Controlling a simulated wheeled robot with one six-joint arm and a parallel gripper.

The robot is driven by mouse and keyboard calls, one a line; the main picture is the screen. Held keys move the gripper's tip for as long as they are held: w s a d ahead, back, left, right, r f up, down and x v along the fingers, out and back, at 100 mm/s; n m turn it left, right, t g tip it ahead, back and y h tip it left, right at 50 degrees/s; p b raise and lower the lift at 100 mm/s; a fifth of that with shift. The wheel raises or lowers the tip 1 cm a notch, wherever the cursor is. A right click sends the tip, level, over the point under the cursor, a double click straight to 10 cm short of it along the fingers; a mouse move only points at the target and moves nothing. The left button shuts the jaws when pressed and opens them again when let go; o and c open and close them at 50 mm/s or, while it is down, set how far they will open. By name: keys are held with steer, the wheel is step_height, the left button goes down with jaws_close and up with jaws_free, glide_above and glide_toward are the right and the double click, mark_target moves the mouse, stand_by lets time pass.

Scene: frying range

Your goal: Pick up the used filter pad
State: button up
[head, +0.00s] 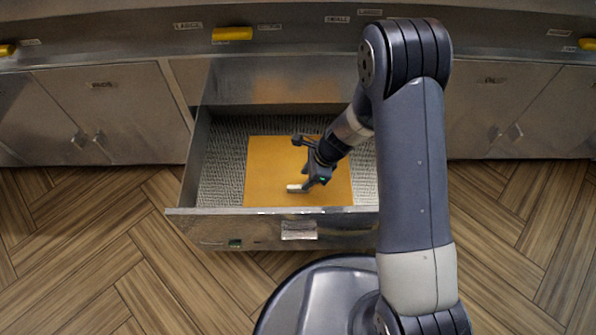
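The used filter pad looks to be the flat orange-brown sheet (265,165) lying in the pulled-out metal drawer (215,227). It covers the middle of the drawer's mesh-like floor. My gripper (296,164) is over the middle of the sheet, with its two fingers spread wide apart and nothing seen between them. One fingertip is toward the back of the drawer, the other, with a pale tip, toward the front. I cannot tell whether the fingers touch the sheet. My gripper and forearm hide part of the sheet's right side.
The drawer's front panel with its pale handle label (299,230) faces me, and its side walls stand around the sheet. Closed cabinet doors (110,110) flank the drawer. Yellow handles (232,33) line the range above. The wooden floor (90,240) is clear to the left.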

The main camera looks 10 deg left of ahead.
mark_target(298, 187)
steer(key=x, duration=0.1)
steer(key=b+x, duration=0.1)
steer(key=x, duration=0.1)
steer(key=b+x, duration=0.1)
steer(key=shift+s+a+f, duration=0.15)
steer(key=shift+s+f, duration=0.05)
steer(key=shift+s, duration=0.1)
steer(key=shift+r, duration=0.1)
steer(key=shift+c, duration=0.4)
jaws_close()
